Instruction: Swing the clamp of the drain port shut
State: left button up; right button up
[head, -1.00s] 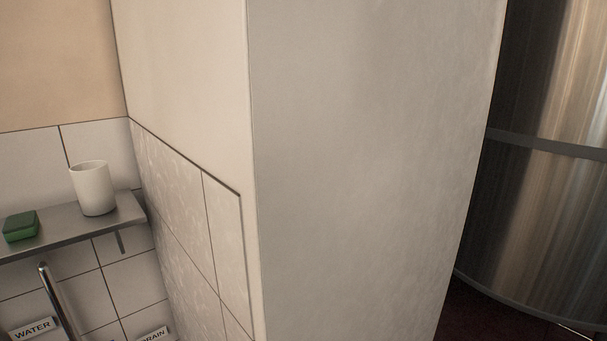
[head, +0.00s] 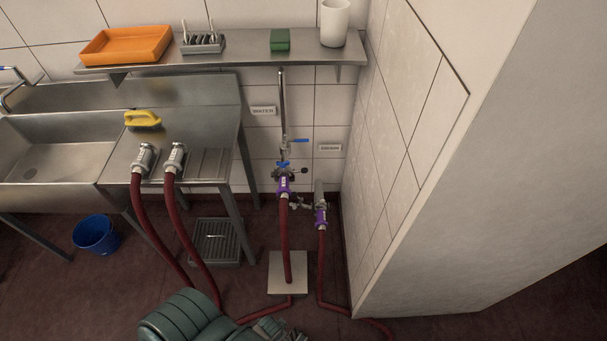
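The drain port (head: 318,188) is a short grey pipe low on the tiled wall, under the small DRAIN sign (head: 330,147). A dark red hose (head: 321,262) with a purple-banded end (head: 321,216) meets the port from below. Small metal clamp parts (head: 304,205) show beside the joint on its left. They are too small to tell whether the clamp is open or shut.
The water pipe (head: 282,105) with blue handles and a hose stands left of the drain. A steel sink (head: 60,150), a shelf (head: 225,48) and a blue bucket (head: 97,235) are farther left. A white wall block (head: 500,200) closes the right.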

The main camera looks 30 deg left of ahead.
aim_at(294, 195)
jog(key=u, duration=0.35)
jog(key=i+j+u, duration=0.1)
jog(key=u, duration=0.65)
jog(key=j+z, duration=0.15)
